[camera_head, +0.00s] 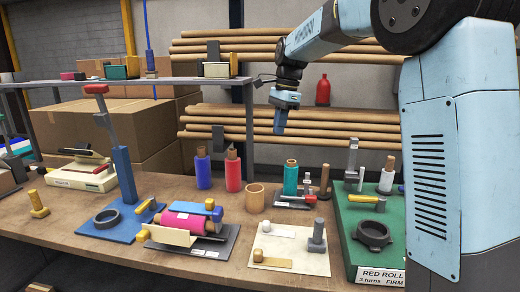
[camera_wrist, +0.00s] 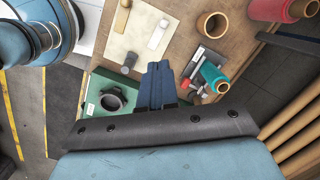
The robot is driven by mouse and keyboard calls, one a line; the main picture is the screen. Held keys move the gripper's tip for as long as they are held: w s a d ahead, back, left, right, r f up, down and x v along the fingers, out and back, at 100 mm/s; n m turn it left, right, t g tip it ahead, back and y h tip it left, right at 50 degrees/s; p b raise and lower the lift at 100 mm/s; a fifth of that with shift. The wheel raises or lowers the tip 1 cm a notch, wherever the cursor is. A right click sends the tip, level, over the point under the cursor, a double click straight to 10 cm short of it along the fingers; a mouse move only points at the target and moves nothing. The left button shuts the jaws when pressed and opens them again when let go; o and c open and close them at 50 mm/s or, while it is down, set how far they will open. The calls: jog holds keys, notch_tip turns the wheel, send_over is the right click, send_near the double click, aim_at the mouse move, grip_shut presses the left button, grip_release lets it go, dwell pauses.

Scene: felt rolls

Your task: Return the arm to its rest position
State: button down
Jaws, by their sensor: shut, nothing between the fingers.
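The teal roll also stands upright on the bench in the head view (camera_head: 291,180).
The wooden bench (camera_head: 235,258) carries a blue stand (camera_head: 122,180), a pink roll (camera_head: 180,223) in a holder, blue (camera_head: 203,172) and red (camera_head: 233,174) upright rolls and a tan cup (camera_head: 255,198). Long tubes (camera_head: 350,113) lie on racks behind. A red bottle (camera_head: 323,90) stands there too.

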jog(key=s+d+r+n+t, duration=0.1)
jog(key=s+d+n+t, duration=0.15)
jog(key=s+d, duration=0.45)
jog(key=s+d+r+n+t, duration=0.1)
jog(key=s+d+n, duration=0.3)
jog(key=s, duration=0.6)
jog(key=s+d+f+n+t+h, duration=0.1)
jog(key=s+d+f+n, duration=0.2)
jog(key=s, duration=0.5)
jog(key=s+d+f+n+t, duration=0.1)
jog(key=s+d+f+n, duration=0.2)
jog(key=s, duration=0.5)
jog(key=shift+d+f+h, duration=0.35)
jog(key=shift+f+h, duration=0.05)
jog(key=shift+f, duration=0.2)
jog(key=shift+t, duration=0.25)
